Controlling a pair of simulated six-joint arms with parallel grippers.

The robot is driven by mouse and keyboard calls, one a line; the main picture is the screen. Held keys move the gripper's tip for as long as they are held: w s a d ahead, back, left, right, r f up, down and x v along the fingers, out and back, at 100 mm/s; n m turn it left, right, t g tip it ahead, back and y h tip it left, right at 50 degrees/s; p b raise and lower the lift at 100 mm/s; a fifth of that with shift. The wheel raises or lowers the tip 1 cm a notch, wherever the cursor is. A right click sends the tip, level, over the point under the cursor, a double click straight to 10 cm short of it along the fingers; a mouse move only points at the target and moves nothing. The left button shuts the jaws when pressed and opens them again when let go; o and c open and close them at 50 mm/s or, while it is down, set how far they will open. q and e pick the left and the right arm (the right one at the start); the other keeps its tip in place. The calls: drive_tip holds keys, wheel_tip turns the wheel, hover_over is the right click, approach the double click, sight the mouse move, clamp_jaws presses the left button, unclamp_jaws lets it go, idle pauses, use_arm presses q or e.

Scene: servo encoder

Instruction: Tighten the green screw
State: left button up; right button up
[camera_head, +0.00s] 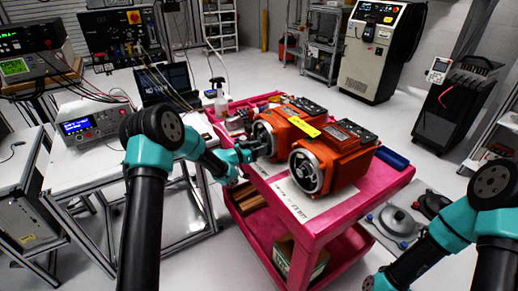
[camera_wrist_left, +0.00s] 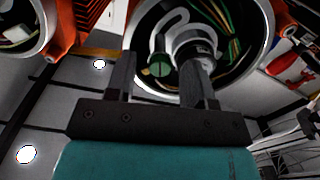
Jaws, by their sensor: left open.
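Two orange servo motors stand on a pink cart (camera_head: 303,232): a rear one (camera_head: 290,118) and a front one (camera_head: 335,155). In the left wrist view, the green screw (camera_wrist_left: 159,66) sits inside the round open housing (camera_wrist_left: 262,45) of one motor, beside a grey cylindrical encoder part (camera_wrist_left: 194,47). My left gripper (camera_head: 252,150) is at the open end of the rear motor. In the left wrist view its two fingers (camera_wrist_left: 160,78) are spread, with the screw in the gap nearer the left finger. Whether a finger touches it is unclear. My right gripper is not in view; only its arm shows at right.
A spray bottle (camera_head: 219,97) stands at the cart's back left, and a blue tray (camera_head: 392,158) lies at its right edge. A white bench with a power supply (camera_head: 92,122) is at left. Coloured wires run inside the housing.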

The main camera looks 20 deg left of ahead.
use_arm(q)
clamp_jaws()
idle(0.4)
drive_tip(key=shift+m, duration=0.4)
drive_tip(key=m, duration=2.1)
idle(0.4)
